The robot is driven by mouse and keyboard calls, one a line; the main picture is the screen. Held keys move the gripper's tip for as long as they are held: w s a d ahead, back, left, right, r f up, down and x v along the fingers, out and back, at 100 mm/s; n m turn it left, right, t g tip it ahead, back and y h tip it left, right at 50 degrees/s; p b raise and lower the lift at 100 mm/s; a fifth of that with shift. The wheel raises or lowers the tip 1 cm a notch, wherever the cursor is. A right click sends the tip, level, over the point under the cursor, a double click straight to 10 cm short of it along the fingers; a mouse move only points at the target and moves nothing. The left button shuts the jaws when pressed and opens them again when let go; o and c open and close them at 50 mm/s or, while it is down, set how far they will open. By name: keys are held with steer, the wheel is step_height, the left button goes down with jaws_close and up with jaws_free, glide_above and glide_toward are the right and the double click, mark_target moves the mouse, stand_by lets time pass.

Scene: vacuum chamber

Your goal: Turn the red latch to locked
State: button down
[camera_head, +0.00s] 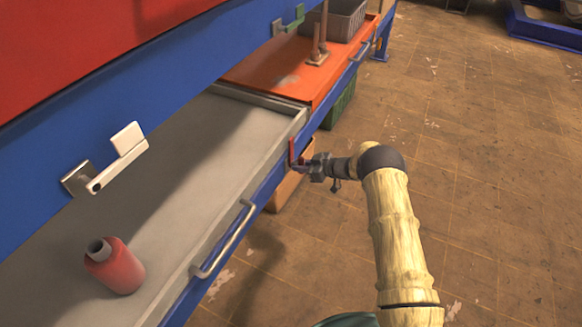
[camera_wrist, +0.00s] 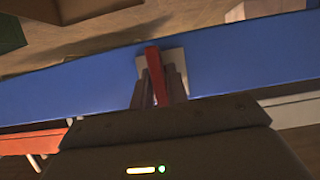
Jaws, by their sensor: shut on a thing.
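The red latch (camera_head: 291,151) is a thin red bar on the blue front edge of the bench, near the corner of the grey tray. In the wrist view the red latch (camera_wrist: 155,73) stands in front of a pale plate (camera_wrist: 178,66) fixed to the blue beam. My gripper (camera_head: 301,164) reaches the latch from the right. In the wrist view its fingers (camera_wrist: 158,90) are closed on both sides of the red bar. The fingers hide the lower part of the latch. I cannot tell the latch's pivot or its locked mark.
A grey tray surface (camera_head: 170,180) holds a red bottle (camera_head: 115,266) at the front left. A metal handle (camera_head: 226,240) sticks out from the front edge. A white-and-grey lever (camera_head: 120,160) is on the blue panel. An orange worktop (camera_head: 285,70) lies beyond.

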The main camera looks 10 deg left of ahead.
steer(key=shift+d+f, duration=0.15)
steer(key=shift+f, duration=0.05)
stand_by(0.3)
steer(key=c, duration=1.4)
jaws_free()
steer(key=shift+o, duration=0.2)
steer(key=shift+r, duration=0.15)
steer(key=p+v, duration=0.4)
steer(key=v, duration=1.3)
steer(key=shift+r+p, duration=0.15)
steer(key=shift+p, duration=0.25)
steer(key=shift+w, duration=0.1)
